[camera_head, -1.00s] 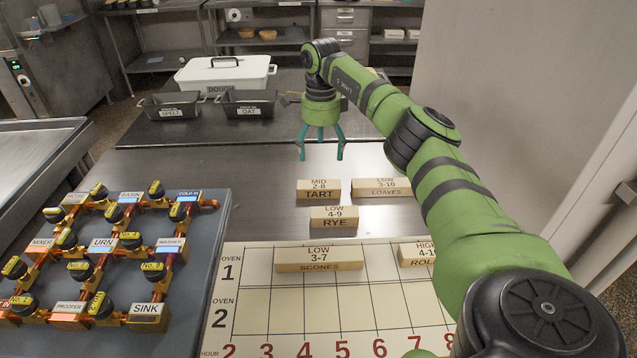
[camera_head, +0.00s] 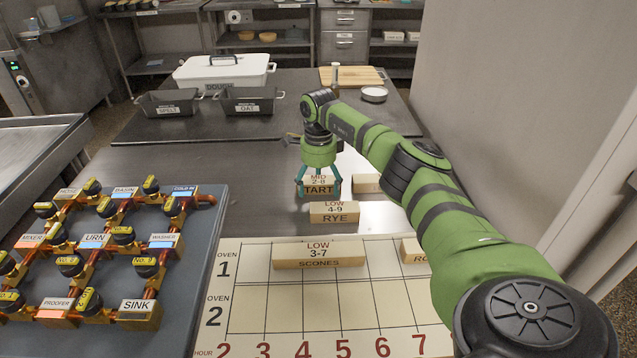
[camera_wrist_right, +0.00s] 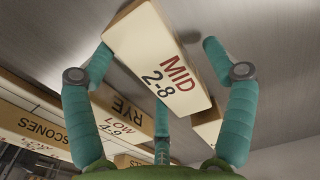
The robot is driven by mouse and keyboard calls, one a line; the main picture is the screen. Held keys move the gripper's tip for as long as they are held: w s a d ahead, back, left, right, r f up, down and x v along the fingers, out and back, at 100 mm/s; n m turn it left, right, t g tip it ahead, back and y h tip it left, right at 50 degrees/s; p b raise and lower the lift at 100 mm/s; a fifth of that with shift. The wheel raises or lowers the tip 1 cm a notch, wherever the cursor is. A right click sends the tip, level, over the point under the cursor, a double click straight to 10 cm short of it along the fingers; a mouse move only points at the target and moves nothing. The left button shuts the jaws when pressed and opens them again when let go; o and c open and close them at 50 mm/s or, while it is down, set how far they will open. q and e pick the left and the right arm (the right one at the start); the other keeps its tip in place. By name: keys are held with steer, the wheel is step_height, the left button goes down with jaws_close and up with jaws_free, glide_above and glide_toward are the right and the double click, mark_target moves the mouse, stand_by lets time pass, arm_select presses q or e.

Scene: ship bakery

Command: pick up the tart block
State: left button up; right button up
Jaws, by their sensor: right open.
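The tart block (camera_head: 318,180), a pale wooden block labelled "MID 2-8 TART", lies on the steel table behind the rye block. My right gripper (camera_head: 319,188) is directly over it, with its teal fingers spread down around the block. My left gripper is not in view.
The rye block (camera_head: 334,212) sits just in front, and the loaves block (camera_head: 367,183) is close on the right, partly hidden by my arm. The scones block (camera_head: 318,254) lies on the oven chart (camera_head: 300,305). A pipe-and-valve board (camera_head: 190,290) is at left; dark tins (camera_head: 248,106) stand behind.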

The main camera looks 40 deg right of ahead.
steer(key=c, duration=1.3)
steer(key=shift+r, duration=0.15)
